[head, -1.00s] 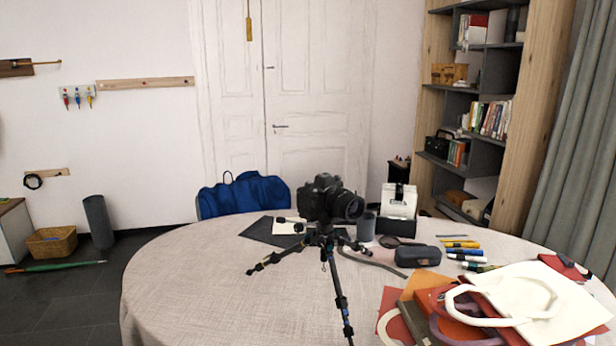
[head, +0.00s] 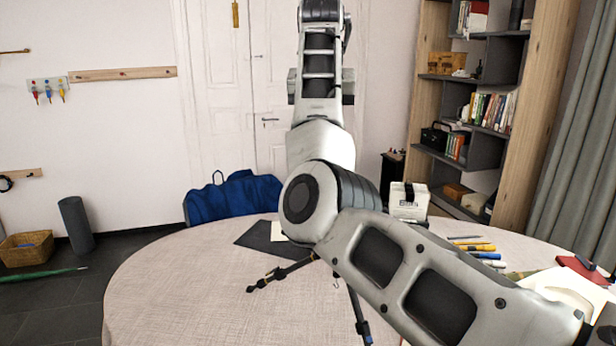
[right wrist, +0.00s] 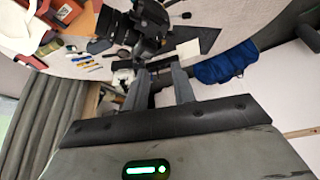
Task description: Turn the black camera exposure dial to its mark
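The black camera (right wrist: 150,22) on its tripod shows at the top of the right wrist view, beyond and above the fingertips. Its lens points to the left there. The exposure dial and its mark are too small to make out. In the head view my right arm hides the camera, and only tripod legs (head: 283,272) show beside the arm. My right gripper (right wrist: 160,72) has its two fingers apart with nothing between them, clear of the camera. Its fingers do not show in the head view. My left gripper is in neither view.
The round table (head: 170,285) has free cloth at its left. A blue bag (head: 235,198) is behind the table, and a shelf (head: 480,75) stands at the right.

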